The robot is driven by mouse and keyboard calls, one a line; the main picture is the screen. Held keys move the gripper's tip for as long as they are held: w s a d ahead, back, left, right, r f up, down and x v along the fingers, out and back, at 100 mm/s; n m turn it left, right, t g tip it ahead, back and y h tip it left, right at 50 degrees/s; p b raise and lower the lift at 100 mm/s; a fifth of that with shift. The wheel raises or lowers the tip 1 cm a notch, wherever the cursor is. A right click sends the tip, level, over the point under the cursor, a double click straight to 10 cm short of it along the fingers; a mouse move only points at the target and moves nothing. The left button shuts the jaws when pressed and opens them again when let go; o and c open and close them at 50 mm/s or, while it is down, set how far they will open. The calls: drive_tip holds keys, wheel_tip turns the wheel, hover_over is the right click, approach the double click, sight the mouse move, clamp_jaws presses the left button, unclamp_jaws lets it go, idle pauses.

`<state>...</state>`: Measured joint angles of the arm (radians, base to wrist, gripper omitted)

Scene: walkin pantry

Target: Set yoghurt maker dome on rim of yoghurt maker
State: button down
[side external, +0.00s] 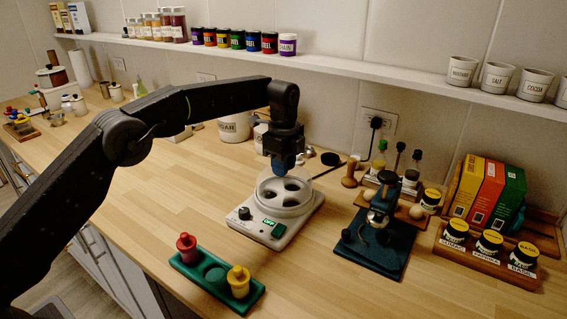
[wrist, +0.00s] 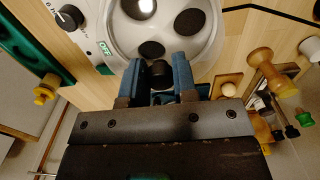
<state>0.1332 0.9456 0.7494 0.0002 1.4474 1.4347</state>
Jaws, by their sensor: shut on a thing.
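The yoghurt maker (side external: 258,229) is a white appliance with a round top, a black dial and a green display reading OFF; it also shows in the wrist view (wrist: 92,22). Dark round spots show inside its ring. The yoghurt maker dome (side external: 267,183) is clear and hard to make out, over the round top. My gripper (side external: 283,166) is above the appliance, pointing down. In the wrist view its blue fingers (wrist: 160,75) are shut on the dome's dark knob. I cannot tell whether the dome's edge touches the rim.
A green tray (side external: 213,277) with red and yellow pegs stands in front. A dark blue stand (side external: 372,250) is to the right, with a wooden jar rack (side external: 490,262) beyond. Small jars and a wooden-handled tool stand behind. Bare counter lies left of the appliance.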

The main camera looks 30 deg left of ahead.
drive_tip(key=shift+f, duration=0.25)
drive_tip(key=shift+c, duration=1.7)
unclamp_jaws()
drive_tip(key=shift+r, duration=3.5)
